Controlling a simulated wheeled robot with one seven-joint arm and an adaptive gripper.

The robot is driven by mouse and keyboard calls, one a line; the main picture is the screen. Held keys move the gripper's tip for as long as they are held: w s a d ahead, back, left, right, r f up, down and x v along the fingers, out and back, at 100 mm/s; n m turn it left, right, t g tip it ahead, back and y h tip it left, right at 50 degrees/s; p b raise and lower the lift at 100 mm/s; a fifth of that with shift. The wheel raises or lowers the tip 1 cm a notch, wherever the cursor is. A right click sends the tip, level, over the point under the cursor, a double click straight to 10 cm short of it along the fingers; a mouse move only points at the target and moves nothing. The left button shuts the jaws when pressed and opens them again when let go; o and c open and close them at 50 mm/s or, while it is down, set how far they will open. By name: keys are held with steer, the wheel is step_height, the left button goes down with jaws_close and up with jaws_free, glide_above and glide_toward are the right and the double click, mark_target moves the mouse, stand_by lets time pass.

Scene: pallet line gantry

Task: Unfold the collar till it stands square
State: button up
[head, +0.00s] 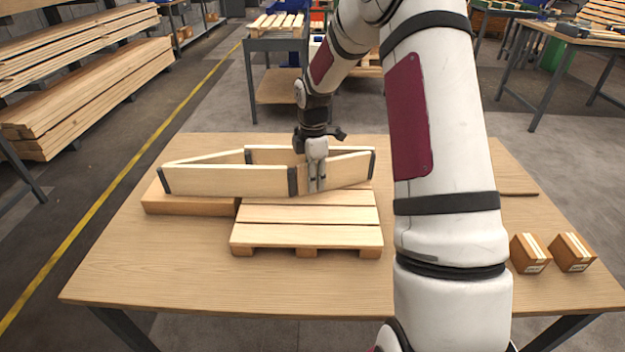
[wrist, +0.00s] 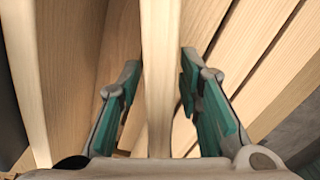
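The collar (head: 225,182) is a pale wooden frame of four boards with dark hinges at its corners. It is partly opened into a skewed, slanting four-sided shape, long from left to right, with sharp left and right corners. Its right part is over the slatted pallet (head: 305,214), its left part over a brown wooden block (head: 188,205). My gripper (head: 317,184) points down at the near right board, beside the near hinge.
The table (head: 190,270) is bare at the front left. Lumber stacks (head: 90,95) lie at the far left, and a grey cart (head: 275,45) stands behind.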

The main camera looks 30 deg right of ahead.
steer(key=shift+f, duration=0.2)
jaws_close()
steer(key=shift+s+a+r+n+p, duration=0.15)
steer(key=shift+s+n+p, duration=0.35)
steer(key=shift+s+p, duration=0.35)
steer(key=s+n+p, duration=0.2)
steer(key=s+p, duration=0.1)
steer(key=s+n+p, duration=0.3)
steer(key=s+p, duration=0.1)
steer(key=shift+s+d+r, duration=0.1)
steer(key=shift+s+d, duration=0.1)
steer(key=shift+s, duration=0.1)
steer(key=s+d+n+p, duration=0.1)
steer(key=s+n+p, duration=0.1)
steer(key=s+d+n+p, duration=0.2)
steer(key=s+p, duration=0.1)
steer(key=s+d+n+p, duration=0.2)
steer(key=s+p, duration=0.1)
steer(key=shift+d, duration=0.1)
steer(key=shift+s+d+f+n+p, duration=0.1)
steer(key=shift+s+d+n+p, duration=0.2)
steer(key=shift+d+n, duration=0.25)
steer(key=shift+s+d+f+n+p, duration=0.1)
steer(key=shift+s+d+n+p, duration=0.2)
steer(key=shift+d+n, duration=0.2)
